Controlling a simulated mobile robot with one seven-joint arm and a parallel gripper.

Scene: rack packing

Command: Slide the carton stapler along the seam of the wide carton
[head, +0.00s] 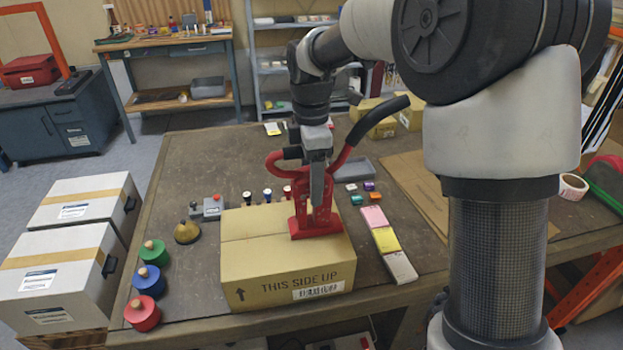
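The wide carton (285,270) stands closed on the workbench, its front marked "THIS SIDE UP" with an arrow and a barcode label. Its top seam (255,238) runs left to right. The red carton stapler (300,218), with black-gripped handles, stands upright on the right part of the carton top, its foot over the seam line. My gripper (318,190) points down at the stapler's body from above. A grey finger shows in front of the red body, and the gripper looks closed around it. The other finger is hidden.
Green, blue and red knobbed cylinders (150,281) and a brass bell (187,231) stand left of the carton. Pink, yellow and white pads (385,240) lie close to its right. A flat cardboard sheet (425,190) and tape roll (573,187) lie farther right.

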